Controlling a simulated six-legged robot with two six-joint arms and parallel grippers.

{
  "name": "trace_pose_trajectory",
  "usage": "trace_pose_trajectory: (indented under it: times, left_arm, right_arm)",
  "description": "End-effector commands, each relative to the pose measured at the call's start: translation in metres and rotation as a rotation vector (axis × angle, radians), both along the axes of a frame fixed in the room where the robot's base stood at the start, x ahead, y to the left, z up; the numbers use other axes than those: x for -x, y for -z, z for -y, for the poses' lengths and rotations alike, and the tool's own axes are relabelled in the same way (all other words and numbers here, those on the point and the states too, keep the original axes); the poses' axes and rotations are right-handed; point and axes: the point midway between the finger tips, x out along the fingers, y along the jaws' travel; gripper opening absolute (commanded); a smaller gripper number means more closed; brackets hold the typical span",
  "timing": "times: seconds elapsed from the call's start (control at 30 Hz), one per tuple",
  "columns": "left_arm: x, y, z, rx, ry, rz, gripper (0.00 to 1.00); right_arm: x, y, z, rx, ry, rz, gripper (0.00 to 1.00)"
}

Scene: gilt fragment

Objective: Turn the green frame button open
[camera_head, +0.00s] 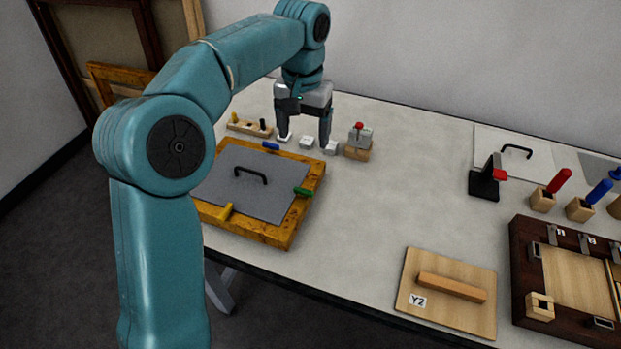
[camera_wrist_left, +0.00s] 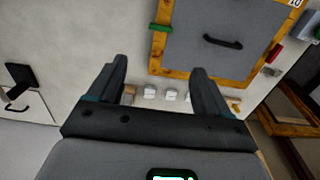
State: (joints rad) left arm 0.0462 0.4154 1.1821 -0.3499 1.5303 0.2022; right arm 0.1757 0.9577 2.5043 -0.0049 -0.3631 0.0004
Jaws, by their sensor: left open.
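The green frame button (camera_head: 303,192) sits on the right side of a yellow wooden frame (camera_head: 270,234) around a grey panel (camera_head: 228,178) with a black handle. In the left wrist view the green button (camera_wrist_left: 160,28) lies at the frame's left edge and juts outward from it. My left gripper (camera_head: 305,143) is open and points down, behind the frame's far right corner, among small white blocks. It is apart from the green button, and nothing shows between its fingers (camera_wrist_left: 160,70) at their tips. My right gripper is out of view.
A blue button (camera_head: 270,146) and a yellow button (camera_head: 225,212) are on the same frame. A block with a red knob (camera_head: 359,127) stands right of my left gripper. A board marked Y2 (camera_head: 450,317) lies at the front. The table's middle is clear.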

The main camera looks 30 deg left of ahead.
Motion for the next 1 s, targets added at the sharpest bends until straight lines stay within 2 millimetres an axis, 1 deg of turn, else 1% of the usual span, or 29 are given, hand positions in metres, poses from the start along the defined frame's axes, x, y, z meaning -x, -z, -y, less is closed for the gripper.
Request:
trace_pose_trajectory:
  times: [0.07,0.17,0.27,0.5,0.7,0.83,1.0]
  left_arm:
    - [0.003,0.003,0.0,0.0,0.0,-0.001,0.79]
    - [0.005,0.015,0.0,0.0,0.001,-0.002,0.79]
    - [0.008,0.036,0.001,0.0,0.0,-0.005,0.79]
    - [0.009,0.093,0.001,0.0,0.001,-0.005,0.79]
    - [0.008,0.135,0.002,0.001,0.0,-0.003,0.79]
    - [0.006,0.152,0.002,0.0,0.001,-0.002,0.79]
    - [0.005,0.162,0.002,0.0,0.001,0.0,0.79]
  right_arm:
    - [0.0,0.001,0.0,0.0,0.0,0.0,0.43]
    - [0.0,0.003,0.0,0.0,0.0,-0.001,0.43]
    - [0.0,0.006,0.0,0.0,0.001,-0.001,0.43]
    - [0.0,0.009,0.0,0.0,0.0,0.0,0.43]
    - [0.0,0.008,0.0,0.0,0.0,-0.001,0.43]
    - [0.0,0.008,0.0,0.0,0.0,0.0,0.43]
    - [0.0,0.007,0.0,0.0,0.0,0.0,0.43]
